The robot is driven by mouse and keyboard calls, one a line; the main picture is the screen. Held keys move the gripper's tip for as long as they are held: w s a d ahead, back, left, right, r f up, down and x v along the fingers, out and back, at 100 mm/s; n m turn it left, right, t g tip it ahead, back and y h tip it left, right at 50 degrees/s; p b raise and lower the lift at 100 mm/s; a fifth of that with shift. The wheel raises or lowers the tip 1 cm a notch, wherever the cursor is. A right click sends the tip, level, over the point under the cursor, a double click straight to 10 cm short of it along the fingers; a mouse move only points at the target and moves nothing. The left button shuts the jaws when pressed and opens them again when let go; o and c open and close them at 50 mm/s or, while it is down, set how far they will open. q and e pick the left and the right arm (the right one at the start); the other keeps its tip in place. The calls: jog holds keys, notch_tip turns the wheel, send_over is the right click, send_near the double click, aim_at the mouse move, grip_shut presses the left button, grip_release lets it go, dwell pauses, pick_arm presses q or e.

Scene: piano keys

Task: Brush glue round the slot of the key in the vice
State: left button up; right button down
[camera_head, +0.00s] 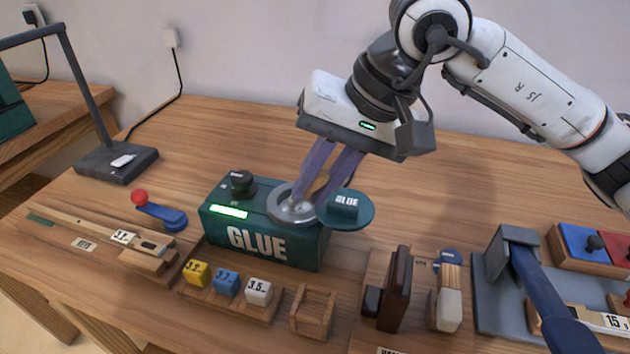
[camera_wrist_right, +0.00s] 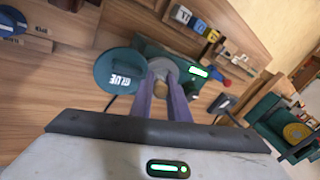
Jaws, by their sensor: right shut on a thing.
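My right gripper (camera_head: 325,180) is over the open mouth of the green glue box (camera_head: 262,240), its purple fingers pointing down into the grey ring (camera_head: 283,208). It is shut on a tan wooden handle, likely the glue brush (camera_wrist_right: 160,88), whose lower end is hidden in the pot. The round green lid (camera_head: 352,212) is swung aside to the right of the mouth. At the lower right is a grey vice (camera_head: 490,262) with a dark blue lever (camera_head: 548,290). A pale wooden key marked 15 (camera_head: 600,319) lies beside the lever, partly cut off; its slot cannot be made out. My left gripper is not in view.
In front of the glue box is a rack with yellow (camera_head: 197,272), blue (camera_head: 226,283) and white (camera_head: 258,291) blocks. A wooden stand (camera_head: 313,312), a brown upright block (camera_head: 396,288) and a pale-ended brush-like piece (camera_head: 447,305) lie between box and vice. The table behind is clear.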

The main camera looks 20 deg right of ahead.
jog(key=shift+f+b, duration=0.45)
dwell(0.6)
jog(key=shift+s+f+b, duration=0.1)
jog(key=shift+f+b, duration=0.05)
jog(key=shift+b, duration=0.15)
dwell(1.1)
jog(key=shift+r+p, duration=2.1)
jog(key=shift+r, duration=1.5)
